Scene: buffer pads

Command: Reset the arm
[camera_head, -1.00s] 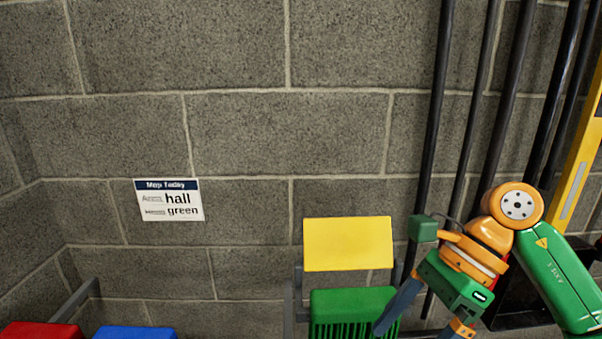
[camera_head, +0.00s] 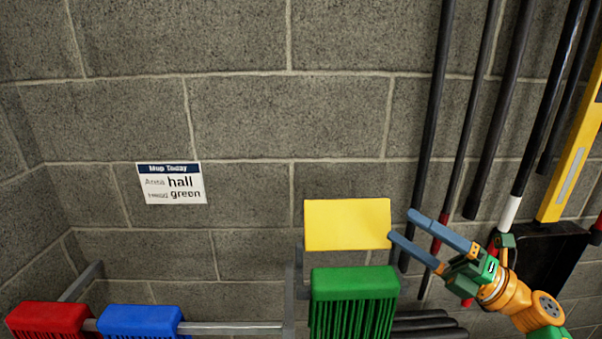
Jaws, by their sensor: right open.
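My right gripper (camera_head: 401,225) is at the lower right, its two blue-grey fingers spread and pointing left and up. Nothing is between the fingers. The lower fingertip is close to the right edge of a yellow panel (camera_head: 347,224); I cannot tell if they touch. The orange and green right arm (camera_head: 510,298) comes in from the lower right corner. My left gripper is not in view.
Below the yellow panel is a green brush head (camera_head: 354,283). Red (camera_head: 50,318) and blue (camera_head: 141,318) heads sit on a metal rail (camera_head: 232,327) at lower left. Several dark poles (camera_head: 430,120) and a yellow level (camera_head: 572,160) stand at right. A sign (camera_head: 171,183) is on the block wall.

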